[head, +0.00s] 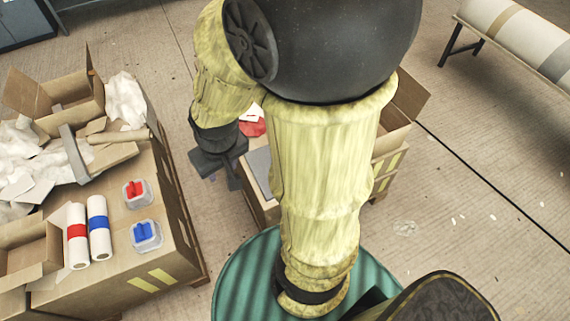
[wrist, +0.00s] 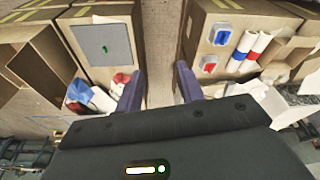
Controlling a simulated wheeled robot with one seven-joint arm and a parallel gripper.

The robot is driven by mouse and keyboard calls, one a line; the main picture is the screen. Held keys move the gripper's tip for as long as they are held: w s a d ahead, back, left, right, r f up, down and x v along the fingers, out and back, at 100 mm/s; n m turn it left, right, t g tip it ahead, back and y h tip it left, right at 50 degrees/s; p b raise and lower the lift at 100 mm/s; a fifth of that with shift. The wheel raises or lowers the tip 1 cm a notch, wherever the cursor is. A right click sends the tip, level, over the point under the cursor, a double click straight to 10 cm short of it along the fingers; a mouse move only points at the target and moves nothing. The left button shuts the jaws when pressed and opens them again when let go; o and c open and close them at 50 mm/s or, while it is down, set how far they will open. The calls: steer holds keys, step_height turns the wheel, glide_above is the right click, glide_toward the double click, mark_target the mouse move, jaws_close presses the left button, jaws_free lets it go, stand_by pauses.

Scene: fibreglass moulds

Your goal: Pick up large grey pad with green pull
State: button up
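The large grey pad (wrist: 88,42) lies flat on top of a cardboard box, with a small green pull (wrist: 104,49) near its middle. In the head view the pad (head: 260,168) shows only partly, because my arm covers much of it and hides the pull. My gripper (wrist: 160,84) is open, with its two dark fingers apart and nothing between them. In the wrist view the fingers lie to the right of the pad and lower in the picture. In the head view my gripper (head: 222,168) is just left of the pad's box.
A large carton (head: 168,275) at left bears red and blue tubs (head: 137,193), rolls, open boxes and crumpled white material. Red and white items (wrist: 88,92) lie beside the pad. A gap of bare floor (wrist: 159,40) separates the two cartons.

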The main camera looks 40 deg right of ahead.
steer(key=shift+f, duration=0.1)
steer(key=w+d+f+t+b, duration=0.1)
steer(key=w+d+f+b, duration=0.1)
steer(key=d+f+b, duration=0.55)
steer(key=w+d+f+t+h+b, duration=0.1)
steer(key=w+d+f+t+b, duration=0.25)
steer(key=f, duration=0.65)
steer(key=w+d+f+b, duration=0.2)
steer(key=d+f+b, duration=0.4)
steer(key=f+b, duration=0.2)
steer(key=s+d+f+m+t+h+b, duration=0.1)
steer(key=s+d+f+t+b, duration=0.1)
steer(key=d+f+b, duration=0.4)
steer(key=s+d+f+m+t+h+b, duration=0.1)
steer(key=d+f+t+b, duration=0.3)
steer(key=f+b, duration=0.5)
step_height(320, 180, down, 2)
steer(key=s+d, duration=0.1)
steer(key=d, duration=0.1)
steer(key=shift+s+d+f+m, duration=0.15)
steer(key=shift+d+f+m, duration=0.1)
steer(key=shift+d+m, duration=0.05)
steer(key=shift+d, duration=0.1)
